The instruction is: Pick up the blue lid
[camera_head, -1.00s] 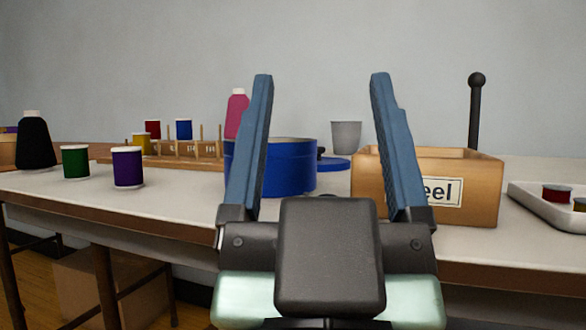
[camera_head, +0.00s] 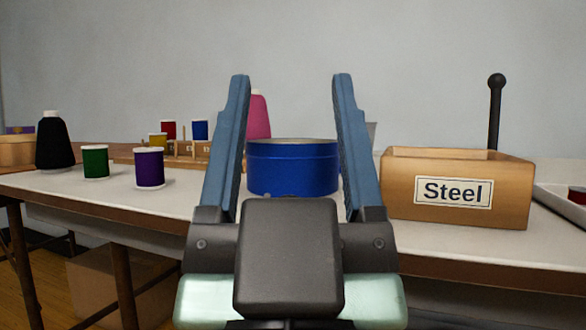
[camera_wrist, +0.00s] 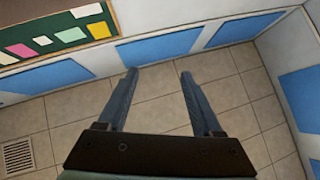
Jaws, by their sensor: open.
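A round blue tin (camera_head: 292,168) stands on the table, seen between the fingers of my gripper (camera_head: 291,78) in the head view. The blue lid is not visible now; the tin and my right-hand finger cover the place where a flat blue piece with a dark knob showed earlier. My gripper is open and empty, its fingers pointing up in the picture in front of the table. In the wrist view my gripper (camera_wrist: 159,74) has only floor and wall beyond it, with no lid or table.
A wooden box labelled "Steel" (camera_head: 457,188) stands right of the tin, with a white tray (camera_head: 562,204) farther right. Purple (camera_head: 149,168) and green (camera_head: 96,162) spools and a black cone (camera_head: 54,142) stand left. A spool rack (camera_head: 175,163) and pink cone (camera_head: 258,115) are behind.

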